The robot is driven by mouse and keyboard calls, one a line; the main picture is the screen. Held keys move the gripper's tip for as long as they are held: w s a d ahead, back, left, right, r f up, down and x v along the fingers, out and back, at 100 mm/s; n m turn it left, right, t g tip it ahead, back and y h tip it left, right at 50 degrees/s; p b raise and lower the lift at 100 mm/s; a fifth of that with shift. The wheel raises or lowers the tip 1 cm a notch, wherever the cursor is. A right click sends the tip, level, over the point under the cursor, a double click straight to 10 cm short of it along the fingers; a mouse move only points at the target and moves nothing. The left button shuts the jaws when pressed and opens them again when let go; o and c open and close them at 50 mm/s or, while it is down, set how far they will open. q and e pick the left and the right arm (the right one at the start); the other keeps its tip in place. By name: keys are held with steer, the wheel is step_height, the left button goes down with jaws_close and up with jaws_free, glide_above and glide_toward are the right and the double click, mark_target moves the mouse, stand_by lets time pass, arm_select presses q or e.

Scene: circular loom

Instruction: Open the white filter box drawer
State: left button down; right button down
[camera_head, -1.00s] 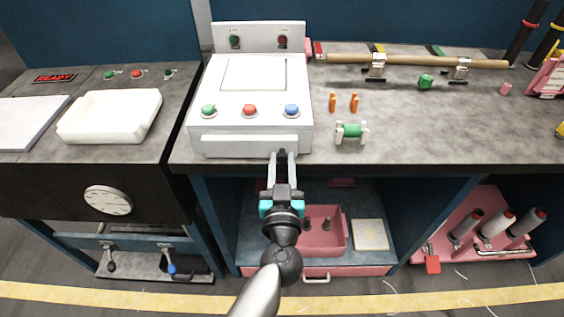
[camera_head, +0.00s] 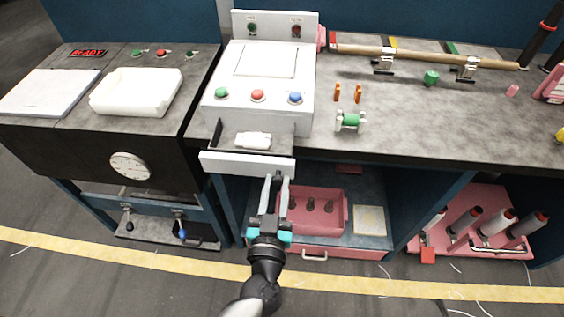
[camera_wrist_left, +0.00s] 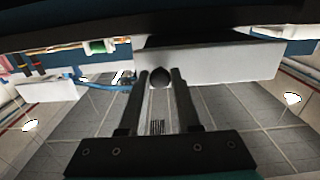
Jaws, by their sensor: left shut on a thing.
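The white filter box (camera_head: 262,85) stands on the grey worktop, with green, red and blue buttons on its sloped top. Its drawer (camera_head: 246,164) is pulled out toward me, and a small white piece (camera_head: 253,141) lies inside the dark tray. My left gripper (camera_head: 275,180) is at the lower edge of the drawer front, right of its middle, shut on the drawer's handle, which the fingers mostly hide. In the left wrist view, the fingers (camera_wrist_left: 160,78) close around a dark rounded knob (camera_wrist_left: 160,77) beside the pale drawer front (camera_wrist_left: 215,63). My right gripper is not in view.
A white tray (camera_head: 136,92) sits on the bench at left. Orange pegs (camera_head: 347,93) and a green spool (camera_head: 349,121) stand right of the box. Below are a pink bin (camera_head: 312,210) on an open shelf and a pink spool rack (camera_head: 480,235).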

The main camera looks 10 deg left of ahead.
arm_select(q)
steer(key=shift+s, duration=0.6)
steer(key=shift+f, duration=0.1)
steer(key=c, duration=0.9)
jaws_free()
steer(key=shift+c, duration=0.2)
steer(key=o, duration=0.3)
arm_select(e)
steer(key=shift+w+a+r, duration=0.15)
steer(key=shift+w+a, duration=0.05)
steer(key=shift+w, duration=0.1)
